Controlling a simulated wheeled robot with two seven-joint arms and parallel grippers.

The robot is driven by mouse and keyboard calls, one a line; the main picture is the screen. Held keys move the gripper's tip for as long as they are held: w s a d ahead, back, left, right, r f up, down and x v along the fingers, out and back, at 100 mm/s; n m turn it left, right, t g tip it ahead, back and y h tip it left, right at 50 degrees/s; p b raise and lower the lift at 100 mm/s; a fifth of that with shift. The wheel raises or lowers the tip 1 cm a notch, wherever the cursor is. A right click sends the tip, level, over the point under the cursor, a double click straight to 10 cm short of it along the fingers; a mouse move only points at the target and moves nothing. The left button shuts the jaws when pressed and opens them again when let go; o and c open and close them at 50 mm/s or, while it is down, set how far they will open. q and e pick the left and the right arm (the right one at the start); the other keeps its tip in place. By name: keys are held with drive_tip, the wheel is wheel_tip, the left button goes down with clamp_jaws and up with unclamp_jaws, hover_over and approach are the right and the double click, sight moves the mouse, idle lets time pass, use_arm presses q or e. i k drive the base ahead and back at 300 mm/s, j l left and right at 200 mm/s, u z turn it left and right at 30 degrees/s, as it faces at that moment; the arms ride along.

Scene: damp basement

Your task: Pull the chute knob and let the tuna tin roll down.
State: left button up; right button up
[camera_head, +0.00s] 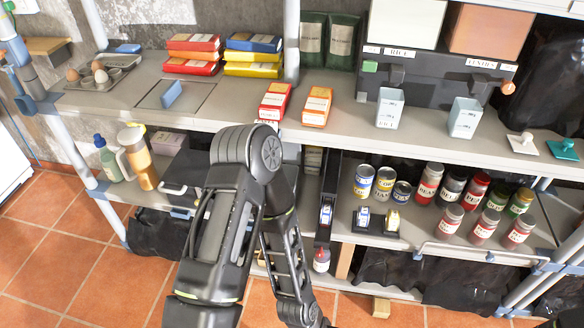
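A dark sloping chute-like channel (328,185) stands upright between the shelves, partly behind my arm. A small blue and white item (325,215) shows at its lower part. I cannot make out a tuna tin for certain; short blue, yellow and grey tins (402,191) stand on the lower shelf to the right, their labels too small to read. An orange knob (508,87) sits at the right end of a dark dispenser under the upper boxes; whether it is the chute knob I cannot tell. One of my arms bends up mid-picture and down past the bottom edge. Neither gripper shows.
Red, yellow and blue packets (254,54) lie on the upper shelf (215,95) with two light boxes (390,108) to their right. Bottles (138,160) stand at left. The tiled floor (80,270) at left is clear.

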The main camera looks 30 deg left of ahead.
sight(320, 254)
drive_tip(key=i+j, duration=0.1)
drive_tip(key=j, duration=0.6)
drive_tip(key=j+u, duration=0.15)
drive_tip(key=j, duration=0.55)
drive_tip(key=i, duration=0.05)
